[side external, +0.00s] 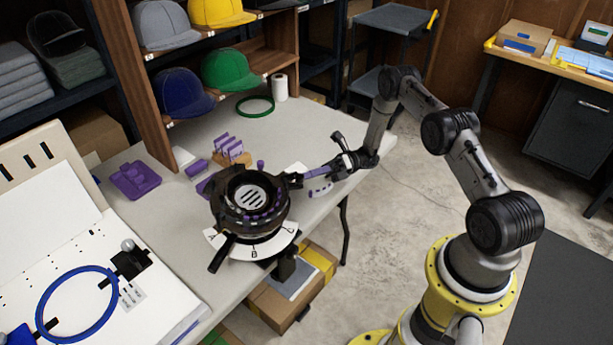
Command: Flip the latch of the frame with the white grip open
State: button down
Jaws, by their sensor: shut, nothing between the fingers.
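A dark round frame assembly (250,200) with a slotted pale disc in its top stands on a white lettered plate (262,250) at the table's front edge. A black handle (222,253) sticks out at its lower left. My gripper (339,161) is shut and empty, just right of the assembly. A purple bar (318,173) lies between the two; I cannot tell whether my gripper touches it. A curved white and purple piece (320,188) shows just below. The latch and a white grip are too small or hidden to pick out for sure.
Purple parts (135,178) and a green hoop (255,106) lie on the grey table (310,125). A white board with a blue hoop (75,305) stands at the left. Shelves with caps (228,69) rise behind. The table's right rear is mostly clear.

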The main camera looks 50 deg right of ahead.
jog(key=shift+r+m, duration=0.2)
jog(key=shift+m, duration=0.5)
jog(key=shift+w+d+r+m+h, duration=0.1)
jog(key=shift+w+r+m+h, duration=0.45)
jog(key=shift+m, duration=1.2)
jog(key=shift+w+d+r+m+h, duration=0.1)
jog(key=shift+w+r+m+h, duration=0.5)
jog(key=shift+m, duration=1.1)
jog(key=shift+w+r+m+h, duration=0.25)
jog(key=shift+w+r+m, duration=0.4)
jog(key=shift+m, duration=1.1)
jog(key=shift+w+f, duration=0.15)
jog(key=shift+f, duration=0.05)
jog(key=shift+s+r, duration=0.25)
jog(key=shift+s, duration=0.1)
jog(key=s+d+r, duration=0.2)
jog(key=s+d, duration=0.4)
jog(key=d, duration=0.3)
jog(key=shift+r, duration=0.3)
